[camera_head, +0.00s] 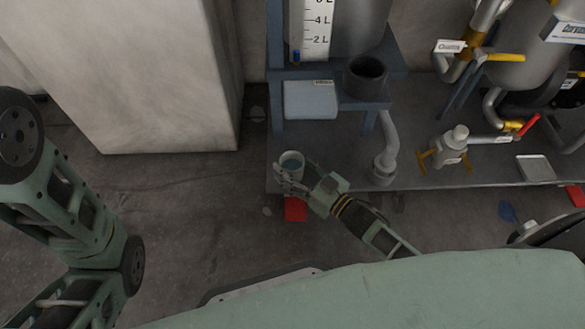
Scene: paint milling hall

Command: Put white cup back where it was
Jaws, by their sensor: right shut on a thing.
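The white cup (291,160) is upright near the left front corner of the grey metal bench (335,160). Its inside looks blue-grey. My right gripper (288,180) reaches in from the lower right and is shut on the near side of the cup. The fingers hide part of the cup's lower wall, and I cannot tell whether its base touches the bench. My left arm shows at the left, but its gripper is out of view.
A dark round cup-like vessel (365,76) sits on a blue stand behind. A bent grey pipe (384,165) and a beige valve-like container (450,147) stand to the right. A red object (295,209) lies below the bench edge. A pale pillar (150,75) rises at left.

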